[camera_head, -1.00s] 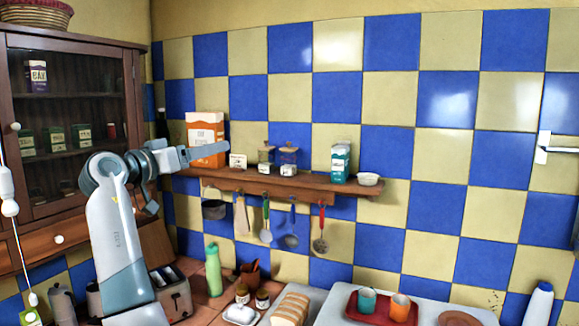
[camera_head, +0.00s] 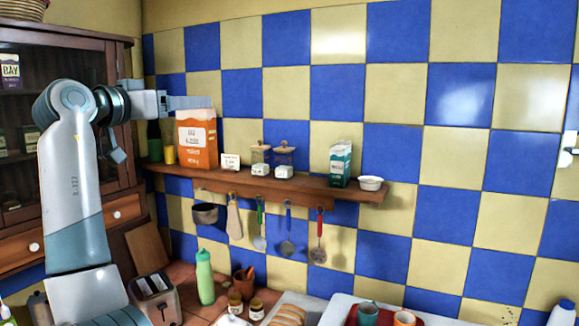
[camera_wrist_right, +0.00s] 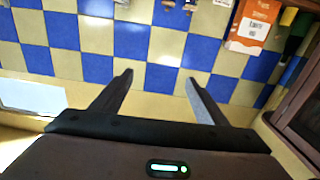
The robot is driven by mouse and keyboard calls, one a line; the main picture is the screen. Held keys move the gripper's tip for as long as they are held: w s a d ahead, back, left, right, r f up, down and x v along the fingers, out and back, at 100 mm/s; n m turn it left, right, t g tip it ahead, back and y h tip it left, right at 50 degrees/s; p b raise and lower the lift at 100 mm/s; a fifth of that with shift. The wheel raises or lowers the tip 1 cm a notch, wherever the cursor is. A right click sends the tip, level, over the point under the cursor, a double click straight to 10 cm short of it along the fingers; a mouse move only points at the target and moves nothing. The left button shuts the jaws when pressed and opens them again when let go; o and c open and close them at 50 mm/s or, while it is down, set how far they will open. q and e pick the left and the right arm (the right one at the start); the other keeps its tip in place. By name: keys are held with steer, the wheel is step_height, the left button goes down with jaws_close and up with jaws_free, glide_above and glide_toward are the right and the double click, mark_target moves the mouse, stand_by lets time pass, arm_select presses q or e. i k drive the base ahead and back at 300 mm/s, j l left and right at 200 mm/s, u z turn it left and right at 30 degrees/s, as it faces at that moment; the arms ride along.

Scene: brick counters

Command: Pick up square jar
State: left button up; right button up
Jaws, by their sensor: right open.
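Two small glass jars with lids stand side by side on the wooden wall shelf: a left jar (camera_head: 260,153) and a darker right jar (camera_head: 284,156). I cannot tell which is the square jar. My left gripper (camera_head: 200,102) points right in the head view, overlapping the top of the orange box. Its fingers are seen edge-on.
The shelf (camera_head: 225,181) also holds an orange box (camera_head: 197,155), a teal carton (camera_head: 340,165) and a white bowl (camera_head: 371,184). Utensils hang below. A dark cabinet (camera_head: 100,150) stands at left. A green bottle (camera_head: 205,277) and toaster (camera_head: 157,298) are below.

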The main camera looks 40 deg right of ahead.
mark_target(283, 160)
steer(key=i+l, duration=0.1)
steer(key=l, duration=0.3)
steer(key=i+l, duration=0.1)
steer(key=l, duration=0.25)
steer(key=i+l, duration=0.1)
steer(key=l, duration=0.3)
steer(key=i+l, duration=0.1)
steer(key=l, duration=0.3)
